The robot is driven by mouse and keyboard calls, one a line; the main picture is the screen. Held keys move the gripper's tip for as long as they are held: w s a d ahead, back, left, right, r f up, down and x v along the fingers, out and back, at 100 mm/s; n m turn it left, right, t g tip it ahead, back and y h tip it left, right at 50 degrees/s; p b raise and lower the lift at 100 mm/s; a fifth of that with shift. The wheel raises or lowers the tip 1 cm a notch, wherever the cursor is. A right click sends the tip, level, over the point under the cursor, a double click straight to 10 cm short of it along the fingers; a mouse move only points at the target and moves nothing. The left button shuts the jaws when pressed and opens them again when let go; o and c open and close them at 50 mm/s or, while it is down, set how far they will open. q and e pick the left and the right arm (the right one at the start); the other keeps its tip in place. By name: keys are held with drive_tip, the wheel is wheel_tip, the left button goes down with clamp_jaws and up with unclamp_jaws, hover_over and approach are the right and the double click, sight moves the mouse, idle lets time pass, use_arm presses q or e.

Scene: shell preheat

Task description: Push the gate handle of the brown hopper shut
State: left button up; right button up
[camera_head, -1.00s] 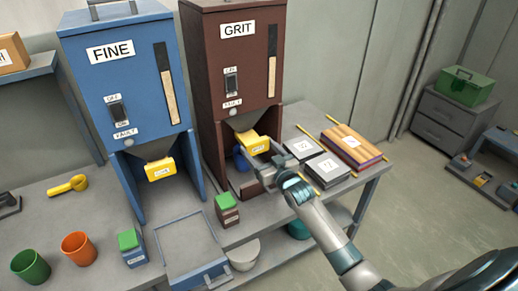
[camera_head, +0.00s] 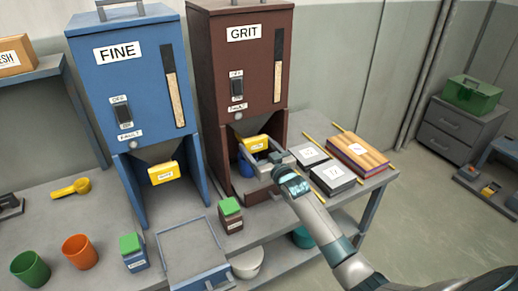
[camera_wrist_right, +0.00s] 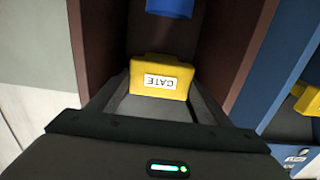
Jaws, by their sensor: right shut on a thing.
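The brown hopper (camera_head: 262,75), labelled GRIT, stands on the bench in the head view. Its yellow gate handle (camera_head: 255,143) sits under the funnel inside the lower bay. It also shows in the right wrist view as a yellow block with a GATE label (camera_wrist_right: 158,78). My right gripper (camera_head: 257,161) reaches into the bay from the front right. Its fingers lie on either side of the handle and are shut on it. The fingers partly hide the handle in the head view. My left gripper is not in view.
The blue FINE hopper (camera_head: 140,75) stands at left with its own yellow handle (camera_head: 164,173). A blue container (camera_head: 245,166) is in the brown hopper's bay. A green-lidded box (camera_head: 230,214) stands in front. Dark boxes (camera_head: 332,178) lie right of the arm.

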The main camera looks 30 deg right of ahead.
drive_tip(key=o, duration=1.5)
drive_tip(key=shift+w+r, duration=0.15)
drive_tip(key=shift+c, duration=0.2)
drive_tip(key=shift+o, duration=0.3)
drive_tip(key=shift+w, duration=0.15)
use_arm(q)
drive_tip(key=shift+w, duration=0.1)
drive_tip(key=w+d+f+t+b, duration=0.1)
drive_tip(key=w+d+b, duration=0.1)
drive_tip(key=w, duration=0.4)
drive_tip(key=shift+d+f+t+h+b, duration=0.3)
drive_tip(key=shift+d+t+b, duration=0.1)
drive_tip(key=shift+b, duration=0.35)
use_arm(e)
drive_tip(key=s, duration=1.7)
drive_tip(key=shift+s+d, duration=0.2)
drive_tip(key=shift+d, duration=0.1)
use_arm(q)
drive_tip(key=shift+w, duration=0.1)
use_arm(e)
drive_tip(key=shift+f, duration=0.25)
